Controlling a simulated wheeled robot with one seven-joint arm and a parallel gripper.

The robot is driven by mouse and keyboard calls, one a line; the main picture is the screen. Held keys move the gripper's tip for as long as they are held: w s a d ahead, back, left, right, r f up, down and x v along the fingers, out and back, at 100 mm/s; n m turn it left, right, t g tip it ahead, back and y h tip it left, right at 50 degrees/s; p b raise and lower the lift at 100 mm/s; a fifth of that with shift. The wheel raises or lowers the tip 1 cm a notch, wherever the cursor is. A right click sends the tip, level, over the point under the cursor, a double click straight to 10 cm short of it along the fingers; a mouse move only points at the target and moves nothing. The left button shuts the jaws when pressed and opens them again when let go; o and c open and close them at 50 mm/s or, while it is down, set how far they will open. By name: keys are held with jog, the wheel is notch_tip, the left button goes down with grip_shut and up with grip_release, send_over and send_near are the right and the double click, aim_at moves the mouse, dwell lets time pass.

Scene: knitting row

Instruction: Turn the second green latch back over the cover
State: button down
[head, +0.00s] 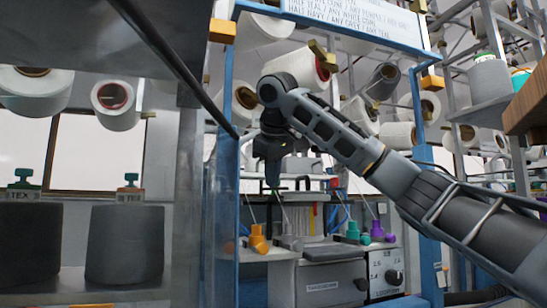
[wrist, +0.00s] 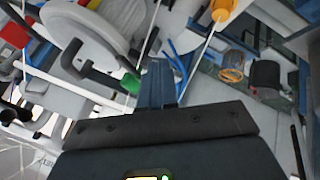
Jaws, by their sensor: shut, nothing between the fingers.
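My gripper (head: 272,180) hangs pointing down in front of the machine in the head view. In the wrist view its fingers (wrist: 160,85) are together, with nothing between them. A small green piece (wrist: 130,83) shows just left of the fingertips, at the end of a dark bent bar (wrist: 92,72). I take it for a green latch, but cannot tell which one, or whether it touches the fingers. A pale grey housing (wrist: 60,92) lies beside it; I cannot tell whether this is the cover. In the head view my gripper and arm hide part of this area.
Orange (head: 258,240), green (head: 353,232) and purple (head: 377,228) pieces stand along the machine front. A blue upright (head: 225,150) is left of the arm. Yarn cones (head: 297,68) hang above. Large dark cones (head: 124,245) stand at left. A control box (head: 386,272) is lower right.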

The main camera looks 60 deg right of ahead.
jog(key=shift+w+d+f+p, duration=0.1)
jog(key=shift+d+p, duration=0.05)
jog(key=shift+d, duration=0.6)
jog(key=shift+w+d+f+p, duration=0.1)
jog(key=shift+d+f+p, duration=0.1)
jog(key=shift+d, duration=0.55)
jog(key=shift+d+f+p, duration=0.1)
jog(key=shift+d+p, duration=0.05)
jog(key=shift+d, duration=0.6)
jog(key=shift+r, duration=0.1)
